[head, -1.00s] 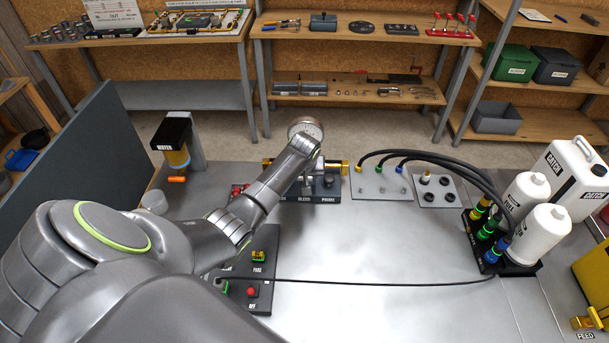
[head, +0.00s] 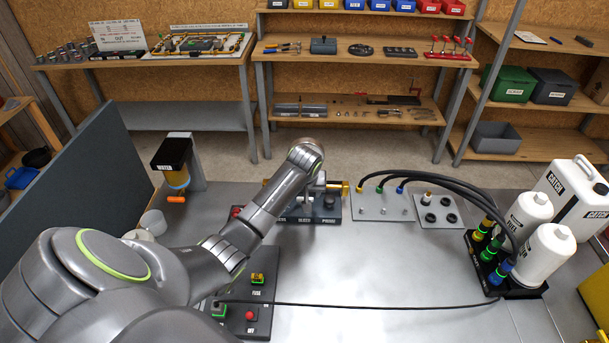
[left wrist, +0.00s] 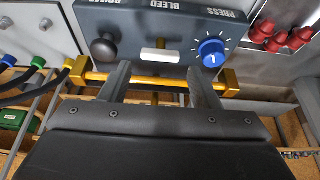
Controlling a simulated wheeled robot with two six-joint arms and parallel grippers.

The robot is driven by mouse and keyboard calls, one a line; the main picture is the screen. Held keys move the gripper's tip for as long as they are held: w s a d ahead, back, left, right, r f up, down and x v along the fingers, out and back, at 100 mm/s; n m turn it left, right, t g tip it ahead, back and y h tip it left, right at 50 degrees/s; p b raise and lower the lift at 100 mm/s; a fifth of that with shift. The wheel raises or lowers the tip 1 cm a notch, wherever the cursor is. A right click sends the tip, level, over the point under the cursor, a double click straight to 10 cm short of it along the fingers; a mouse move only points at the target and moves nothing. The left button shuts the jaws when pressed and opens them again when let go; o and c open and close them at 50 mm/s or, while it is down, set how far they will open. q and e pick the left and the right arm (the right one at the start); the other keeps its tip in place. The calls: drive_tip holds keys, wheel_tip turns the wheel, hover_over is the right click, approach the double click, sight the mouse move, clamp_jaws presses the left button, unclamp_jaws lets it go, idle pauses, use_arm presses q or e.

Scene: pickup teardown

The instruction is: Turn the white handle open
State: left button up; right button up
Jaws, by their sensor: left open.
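The white handle (left wrist: 160,56) shows in the left wrist view as a small pale bar under the BLEED label, on a dark panel (left wrist: 120,22) seen upside down. In the head view the panel (head: 330,214) stands beyond my left arm, which hides the handle. My left gripper (left wrist: 160,82) is open in the left wrist view. Its two fingers point toward the panel, one on each side of the handle's line, with nothing visible between them but part of a gold bar (left wrist: 150,80). I cannot tell whether the fingers touch anything. My right gripper is not in view.
A black knob (left wrist: 104,47) and a blue dial (left wrist: 210,50) flank the handle. A cable (head: 370,305) crosses the bench, whose middle (head: 390,260) is otherwise clear.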

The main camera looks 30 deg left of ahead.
use_arm(q)
drive_tip(key=b+v, duration=0.2)
drive_tip(key=v, duration=1.1)
drive_tip(key=shift+r, duration=0.25)
